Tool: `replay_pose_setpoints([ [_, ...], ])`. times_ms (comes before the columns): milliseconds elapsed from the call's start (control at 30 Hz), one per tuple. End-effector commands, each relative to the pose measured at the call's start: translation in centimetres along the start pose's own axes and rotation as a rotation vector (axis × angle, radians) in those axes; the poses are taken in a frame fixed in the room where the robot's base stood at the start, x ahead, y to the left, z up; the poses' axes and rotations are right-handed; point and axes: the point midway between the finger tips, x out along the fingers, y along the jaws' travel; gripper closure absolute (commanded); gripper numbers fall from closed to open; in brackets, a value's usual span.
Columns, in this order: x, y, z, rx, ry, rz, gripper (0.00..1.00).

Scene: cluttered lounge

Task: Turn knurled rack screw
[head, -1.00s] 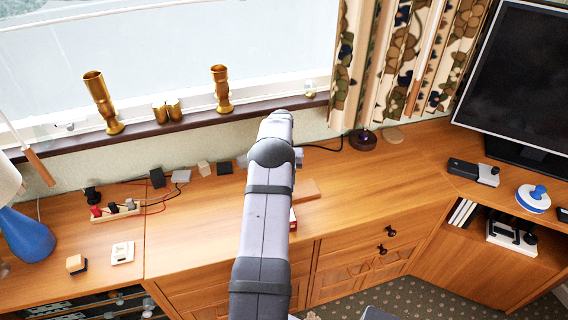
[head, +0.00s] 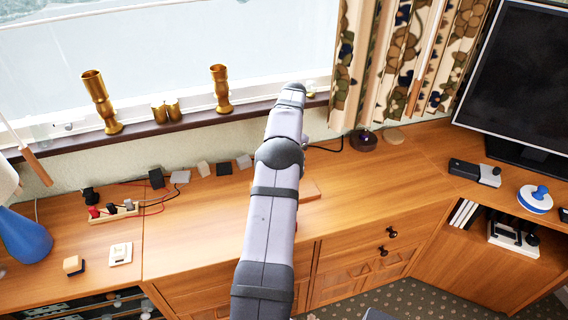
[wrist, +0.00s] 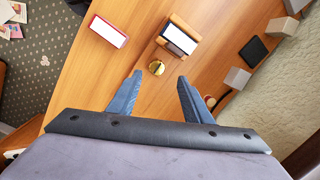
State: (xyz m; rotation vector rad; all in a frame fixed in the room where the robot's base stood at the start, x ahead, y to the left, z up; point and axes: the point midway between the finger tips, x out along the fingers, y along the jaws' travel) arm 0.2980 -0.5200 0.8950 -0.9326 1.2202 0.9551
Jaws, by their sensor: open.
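I cannot tell the height between fingers and knob, and no contact shows. In the head view my arm hides the gripper and the knob.
A red-edged white box (wrist: 108,31) lies left of the block in the wrist view. Grey and black blocks, such as a black one (wrist: 254,50), stand along the wall. In the head view a power strip (head: 113,214) lies left and a monitor (head: 515,80) stands right.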

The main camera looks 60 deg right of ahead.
Motion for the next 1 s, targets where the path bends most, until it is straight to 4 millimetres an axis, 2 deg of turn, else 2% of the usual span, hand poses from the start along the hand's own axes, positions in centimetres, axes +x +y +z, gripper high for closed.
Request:
replay_pose_setpoints([
  [200,-0.6,0.1,-0.3,0.280,-0.103,-0.056,0.55],
  [500,-1.7,0.3,-0.1,0.533,-0.219,-0.090,0.55],
  [1000,-2.1,0.4,0.0,0.606,-0.257,-0.095,0.55],
])
